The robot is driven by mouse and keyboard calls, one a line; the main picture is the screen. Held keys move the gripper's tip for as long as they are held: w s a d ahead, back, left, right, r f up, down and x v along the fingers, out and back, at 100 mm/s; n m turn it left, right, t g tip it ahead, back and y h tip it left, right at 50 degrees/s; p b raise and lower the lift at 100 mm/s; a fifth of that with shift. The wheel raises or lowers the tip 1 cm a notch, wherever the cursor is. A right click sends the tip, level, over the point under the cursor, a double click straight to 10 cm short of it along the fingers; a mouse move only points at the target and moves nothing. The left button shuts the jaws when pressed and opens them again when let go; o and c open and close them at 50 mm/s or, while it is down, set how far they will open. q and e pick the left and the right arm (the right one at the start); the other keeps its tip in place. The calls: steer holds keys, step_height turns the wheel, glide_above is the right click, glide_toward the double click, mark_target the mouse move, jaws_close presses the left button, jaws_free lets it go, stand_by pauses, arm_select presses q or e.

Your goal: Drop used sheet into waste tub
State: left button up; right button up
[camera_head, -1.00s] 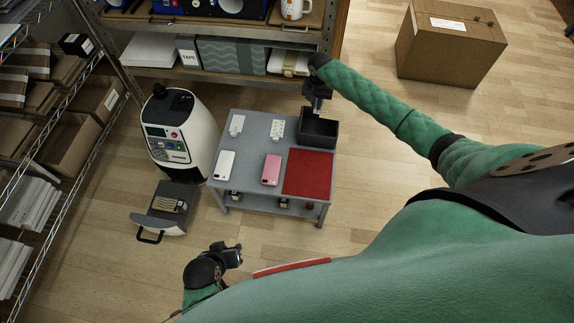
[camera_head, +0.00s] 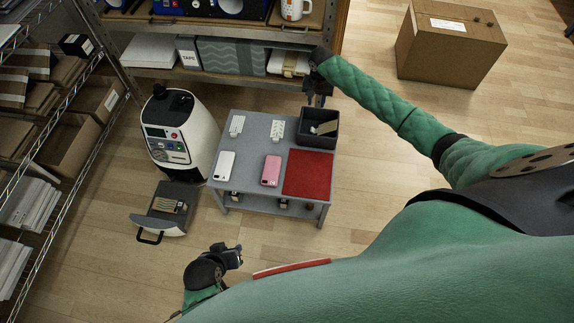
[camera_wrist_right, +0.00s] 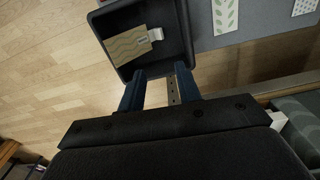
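The used sheet (camera_head: 323,128), beige with wavy lines and a pale tab, lies inside the dark waste tub (camera_head: 303,137) at the table's far right corner. The right wrist view shows the sheet (camera_wrist_right: 128,45) on the floor of the tub (camera_wrist_right: 112,62), clear of my fingers. My right gripper (camera_wrist_right: 158,78) is open and empty, its two blue fingers apart at the tub's near rim in that view. In the head view my right gripper (camera_head: 316,99) is at the tub's back edge. My left gripper (camera_head: 233,257) hangs in front of the table; its fingers are too small to read.
The grey table (camera_head: 250,163) holds a white phone (camera_head: 224,165), a pink phone (camera_head: 271,170), a red mat (camera_head: 308,174) and two patterned sheets (camera_head: 237,125) (camera_head: 277,130). A white press machine (camera_head: 182,140) with an open drawer (camera_head: 165,207) stands left. Shelving (camera_head: 235,78) is behind.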

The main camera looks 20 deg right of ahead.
step_height(320, 180, up, 6)
steer(key=shift+f, duration=0.2)
steer(key=shift+n, duration=0.3)
